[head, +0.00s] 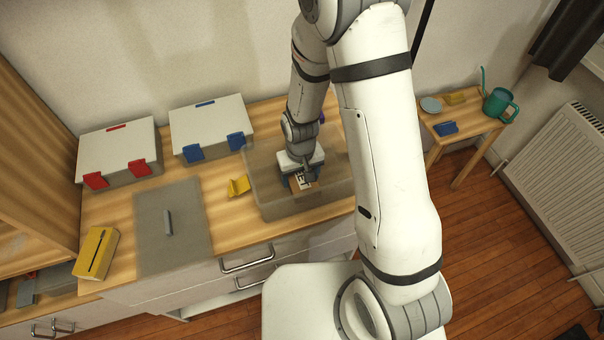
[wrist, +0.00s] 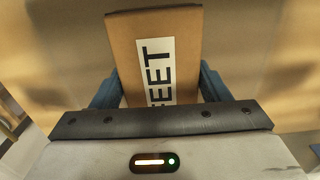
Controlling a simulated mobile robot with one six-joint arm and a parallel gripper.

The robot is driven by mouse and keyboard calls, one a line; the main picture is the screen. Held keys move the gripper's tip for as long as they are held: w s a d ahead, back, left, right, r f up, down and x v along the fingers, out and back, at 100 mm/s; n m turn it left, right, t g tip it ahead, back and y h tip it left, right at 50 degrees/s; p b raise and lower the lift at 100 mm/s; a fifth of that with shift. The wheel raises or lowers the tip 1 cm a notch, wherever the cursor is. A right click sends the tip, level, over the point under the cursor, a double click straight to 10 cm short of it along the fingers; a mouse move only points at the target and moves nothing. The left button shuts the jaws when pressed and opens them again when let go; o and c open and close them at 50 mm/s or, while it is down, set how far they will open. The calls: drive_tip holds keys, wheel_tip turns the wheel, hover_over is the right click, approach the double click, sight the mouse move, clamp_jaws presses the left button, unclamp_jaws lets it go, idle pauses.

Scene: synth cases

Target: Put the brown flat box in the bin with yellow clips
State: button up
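The brown flat box (wrist: 150,28) has a white label reading "FEET" and sits between the blue fingers of my gripper (wrist: 160,88), which look closed against its sides. In the head view the box (head: 302,186) shows just under my gripper (head: 300,178), which is down inside the open, see-through bin (head: 285,208). A yellow clip (head: 238,187) shows at this bin's left side. I cannot tell whether the box touches the bin floor. My arm hides the bin's right part.
A bin with red clips (head: 120,145) and one with blue clips (head: 208,118) stand closed at the back left. A grey lid with a handle (head: 185,250) lies on the counter, beside a yellow box (head: 97,253). A side table (head: 465,140) holds a teal watering can (head: 498,103).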

sight(301, 175)
drive_tip(key=o, duration=0.4)
drive_tip(key=shift+r, duration=0.1)
wheel_tip(301, 175, up, 12)
drive_tip(key=b, duration=0.1)
drive_tip(key=s+d+r+m+t, duration=0.1)
drive_tip(key=s+d+r, duration=0.3)
drive_tip(key=r, duration=0.1)
drive_tip(key=s+d+r+m+t, duration=0.1)
drive_tip(key=s+d+r, duration=0.3)
drive_tip(key=r, duration=0.1)
drive_tip(key=s+d+r+m+t, duration=0.1)
drive_tip(key=s+d+r, duration=0.3)
drive_tip(key=r, duration=0.2)
drive_tip(key=shift+s+d, duration=0.3)
